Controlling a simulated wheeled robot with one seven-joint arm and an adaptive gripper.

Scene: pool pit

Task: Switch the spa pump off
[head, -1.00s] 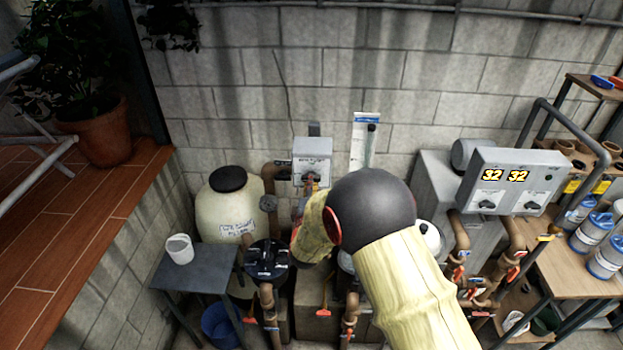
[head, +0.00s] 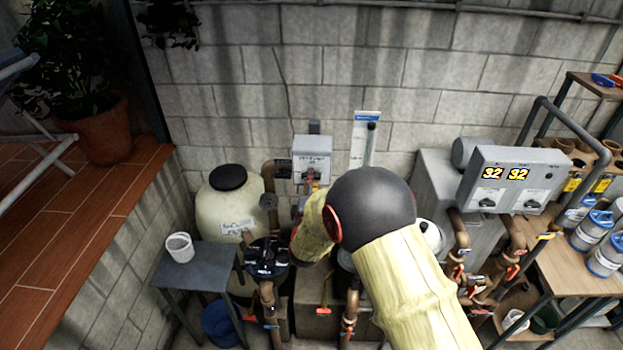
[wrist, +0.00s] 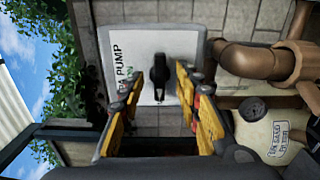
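The spa pump switch box (head: 312,158) is a grey box on the block wall. In the wrist view its pale label (wrist: 122,72) reads partly "A PUMP" and lies sideways. A black rotary knob (wrist: 155,72) stands out from the label. My gripper (wrist: 163,82) is open, with its orange-yellow fingers spread and their tips close to the knob, one toward each side. I cannot tell whether either tip touches it. In the head view my gripper (head: 312,184) is just below the box face, and my arm hides part of the area under it.
A brown pipe (wrist: 255,58) runs beside the box, near a cream tank (head: 230,205). A small table (head: 205,268) with a white cup (head: 180,247) is at lower left.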

